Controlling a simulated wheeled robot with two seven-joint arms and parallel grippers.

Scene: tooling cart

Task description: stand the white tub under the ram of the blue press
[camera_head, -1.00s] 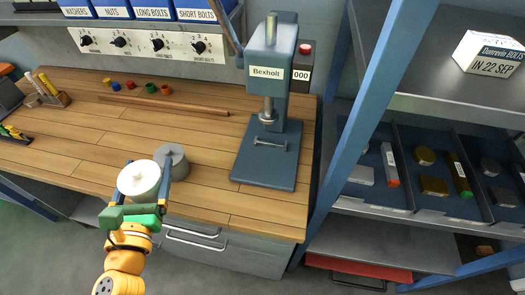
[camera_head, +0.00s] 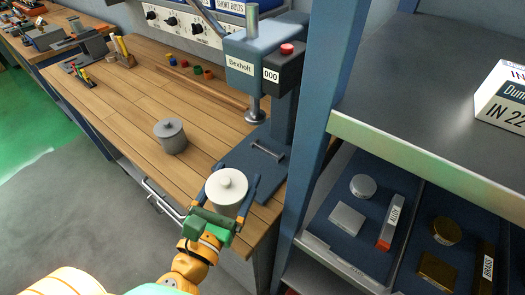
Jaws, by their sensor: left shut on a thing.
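The white tub (camera_head: 227,190) with a knobbed lid is upright between the fingers of my left gripper (camera_head: 229,196), which is shut on it. The tub shows in front of the near edge of the blue press's base; whether it touches anything below is hard to tell. The blue press (camera_head: 243,60) stands on the wooden bench, with its silvery ram (camera_head: 254,110) above the base plate (camera_head: 235,158). A small metal bar (camera_head: 267,149) lies on the base under the ram. My right gripper is not in view.
A grey lidded tub (camera_head: 171,136) stands on the bench left of the press. Small coloured pieces (camera_head: 197,70) and a wooden rod lie farther back. A blue shelf post (camera_head: 331,100) rises close to the press's right. Shelf trays hold metal samples (camera_head: 347,217).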

